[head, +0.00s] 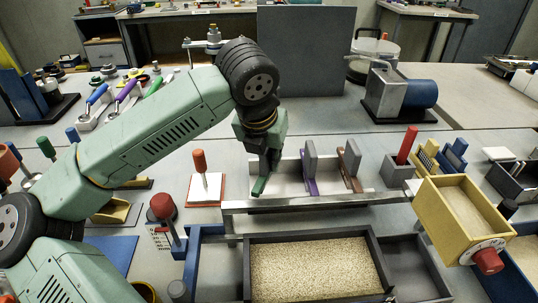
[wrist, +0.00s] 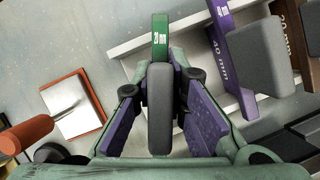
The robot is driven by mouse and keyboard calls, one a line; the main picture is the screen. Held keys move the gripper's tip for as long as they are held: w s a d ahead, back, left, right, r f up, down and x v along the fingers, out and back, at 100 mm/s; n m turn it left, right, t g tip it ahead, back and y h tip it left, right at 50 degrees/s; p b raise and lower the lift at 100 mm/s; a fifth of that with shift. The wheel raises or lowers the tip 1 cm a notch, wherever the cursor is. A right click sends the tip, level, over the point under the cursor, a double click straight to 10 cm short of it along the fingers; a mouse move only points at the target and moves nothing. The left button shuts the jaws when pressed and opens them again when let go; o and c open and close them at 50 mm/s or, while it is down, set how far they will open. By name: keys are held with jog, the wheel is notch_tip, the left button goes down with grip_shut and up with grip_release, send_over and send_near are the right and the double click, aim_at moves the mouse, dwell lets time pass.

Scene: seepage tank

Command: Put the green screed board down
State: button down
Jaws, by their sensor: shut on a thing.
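My gripper (wrist: 160,88) is shut on the grey handle of the green screed board (wrist: 160,38). In the head view my gripper (head: 264,152) points down at the left end of a light rack (head: 285,204), and the green board (head: 260,186) shows just under it. The board is upright, roughly in line with the purple board (head: 311,187) and the brown board (head: 351,181) standing in the rack. I cannot tell whether the green board rests in the rack or hangs just above it. In the wrist view the purple board (wrist: 228,45) is close on the right.
A red-handled tool on a white block (head: 206,188) stands left of the rack. A sand-filled tray (head: 312,268) lies in front. A yellow box (head: 462,211) and a grey holder with a red handle (head: 398,170) are at the right. A dark panel (head: 306,50) stands behind.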

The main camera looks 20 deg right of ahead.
aim_at(261, 178)
jog(key=shift+f+b, duration=0.5)
jog(key=shift+b, duration=0.1)
jog(key=c, duration=1.6)
grip_release()
jog(key=shift+r, duration=0.1)
jog(key=shift+r+p, duration=0.65)
jog(key=shift+p, duration=0.35)
jog(key=b+v, duration=0.2)
jog(key=v, duration=0.9)
jog(key=shift+s+a+r+b, duration=0.2)
jog(key=shift+r+b, duration=0.15)
jog(key=shift+b, duration=0.05)
jog(key=shift+f, duration=0.1)
